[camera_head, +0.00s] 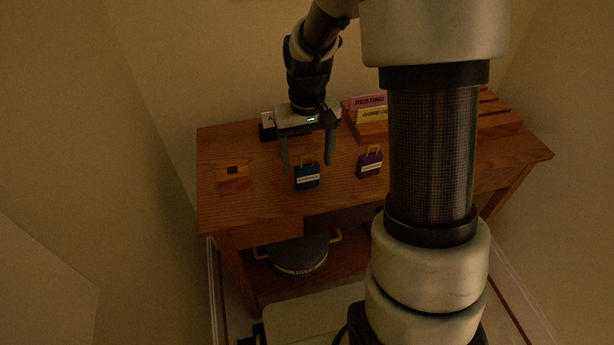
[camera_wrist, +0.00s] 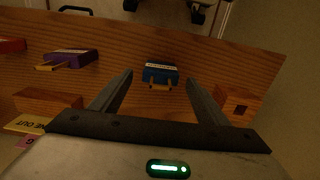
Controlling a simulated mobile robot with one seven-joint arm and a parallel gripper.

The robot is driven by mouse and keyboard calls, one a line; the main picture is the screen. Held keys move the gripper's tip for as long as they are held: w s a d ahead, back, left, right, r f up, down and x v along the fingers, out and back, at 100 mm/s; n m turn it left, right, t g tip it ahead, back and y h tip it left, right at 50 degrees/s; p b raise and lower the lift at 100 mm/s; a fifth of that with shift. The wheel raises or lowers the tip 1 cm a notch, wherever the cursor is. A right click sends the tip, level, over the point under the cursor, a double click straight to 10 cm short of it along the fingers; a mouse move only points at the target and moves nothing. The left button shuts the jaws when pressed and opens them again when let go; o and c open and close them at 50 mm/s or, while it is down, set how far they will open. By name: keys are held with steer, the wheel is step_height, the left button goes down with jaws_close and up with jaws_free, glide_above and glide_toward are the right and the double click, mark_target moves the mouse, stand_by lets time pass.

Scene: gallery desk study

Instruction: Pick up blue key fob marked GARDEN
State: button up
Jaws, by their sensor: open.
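A blue key fob (camera_head: 307,178) with a pale label and a tan loop lies on the wooden desk. Its label is too small to read. In the wrist view the blue fob (camera_wrist: 160,73) appears between and beyond my fingertips, with its loop towards me. My gripper (camera_head: 307,165) is open and empty, its two fingers pointing down on the far side of the fob. The open fingers also show in the wrist view (camera_wrist: 158,80), apart from the fob.
A purple fob (camera_head: 370,163) lies to the right, and a red one (camera_wrist: 12,46) shows in the wrist view. A wooden block with a square hole (camera_head: 233,177) sits left. A wooden card holder (camera_head: 368,130) stands behind. A round lidded pot (camera_head: 301,255) is below the desktop.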

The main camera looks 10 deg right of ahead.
mark_target(307, 167)
step_height(307, 167, down, 4)
steer(key=shift+f+b, duration=0.25)
steer(key=shift+b, duration=0.3)
steer(key=c, duration=1.1)
steer(key=shift+r, duration=0.1)
steer(key=shift+c, duration=0.2)
